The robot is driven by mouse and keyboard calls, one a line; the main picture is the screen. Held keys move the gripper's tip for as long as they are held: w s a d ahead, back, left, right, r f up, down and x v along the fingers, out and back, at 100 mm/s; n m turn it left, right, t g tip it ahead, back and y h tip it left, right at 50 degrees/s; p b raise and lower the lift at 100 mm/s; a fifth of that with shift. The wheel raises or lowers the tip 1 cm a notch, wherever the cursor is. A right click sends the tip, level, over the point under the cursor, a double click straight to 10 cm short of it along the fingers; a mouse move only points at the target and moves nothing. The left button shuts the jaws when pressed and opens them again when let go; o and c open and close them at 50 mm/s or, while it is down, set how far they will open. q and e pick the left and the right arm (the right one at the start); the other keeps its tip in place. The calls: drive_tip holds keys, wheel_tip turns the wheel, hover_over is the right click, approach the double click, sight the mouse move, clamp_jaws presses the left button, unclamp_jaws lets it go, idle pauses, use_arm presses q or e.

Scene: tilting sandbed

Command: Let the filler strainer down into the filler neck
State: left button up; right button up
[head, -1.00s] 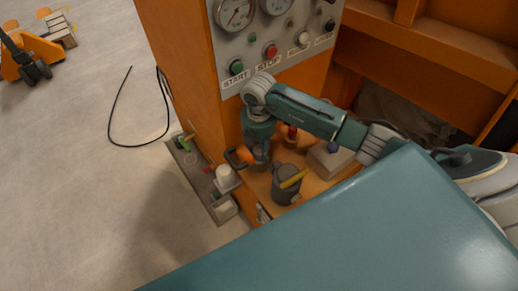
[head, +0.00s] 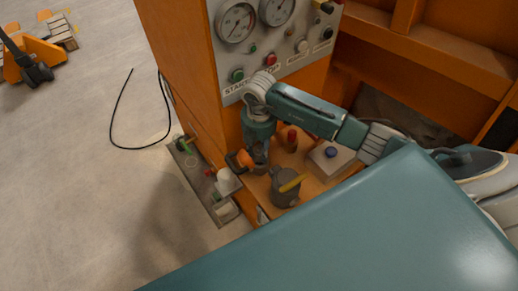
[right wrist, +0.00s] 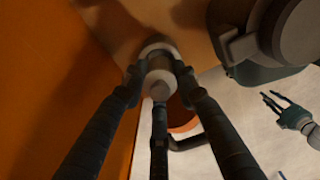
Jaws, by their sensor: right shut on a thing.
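My right gripper (head: 258,164) points down at the shelf's left end in the head view. In the right wrist view its dark fingers (right wrist: 158,82) are shut around a pale grey cylindrical piece (right wrist: 157,56), seemingly the filler strainer. In the head view the fingers hide most of it. An orange round part (head: 243,159) with a dark loop is just left of the fingers and seems to be the filler neck. Its orange rim (right wrist: 186,115) shows just beyond the fingertips in the wrist view. I cannot tell whether the strainer touches it. My left gripper (right wrist: 275,102) is open and empty, away to the right.
A dark grey jug (head: 284,190) with a yellow bar stands on the orange shelf, right of the gripper. A white cup (head: 227,181) is at left. The gauge panel (head: 290,62) rises behind.

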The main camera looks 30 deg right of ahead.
sight(259, 155)
drive_tip(key=shift+p, duration=0.35)
idle(1.2)
drive_tip(key=shift+f+b, duration=1.1)
drive_tip(key=shift+f, duration=0.4)
drive_tip(key=o, duration=1.2)
wheel_tip(259, 155, up, 12)
drive_tip(key=shift+w+d, duration=0.1)
